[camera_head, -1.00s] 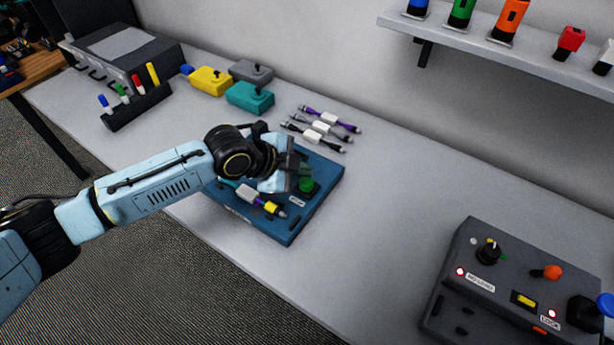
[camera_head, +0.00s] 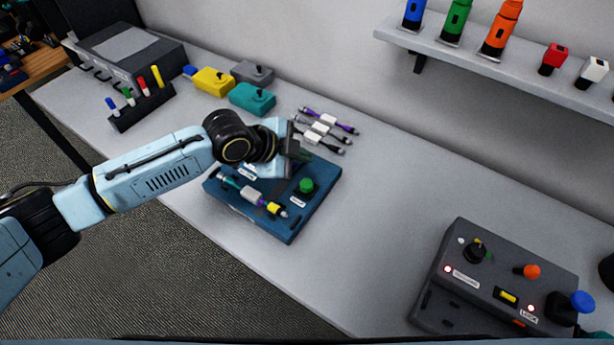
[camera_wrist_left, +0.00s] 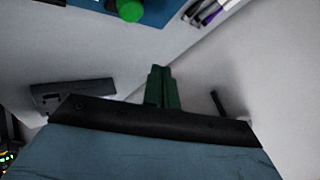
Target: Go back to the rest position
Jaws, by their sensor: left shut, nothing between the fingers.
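My left arm comes in from the left in the head view. Its gripper (camera_head: 301,156) hangs above the back part of the blue board (camera_head: 288,226), apart from it. In the left wrist view the two dark green fingers (camera_wrist_left: 162,88) are together with nothing between them. A cable with a white middle and a yellow band (camera_head: 250,194) lies on the board. A green button (camera_head: 306,186) sits to its right, and it also shows in the left wrist view (camera_wrist_left: 130,10). My right gripper is not in view.
Several cables (camera_head: 322,127) lie behind the board. Yellow (camera_head: 212,82), teal (camera_head: 252,97) and grey boxes stand at the back left, beside a pen holder (camera_head: 142,108). A dark control box (camera_head: 495,285) stands at the right. The table (camera_head: 375,220) between is clear.

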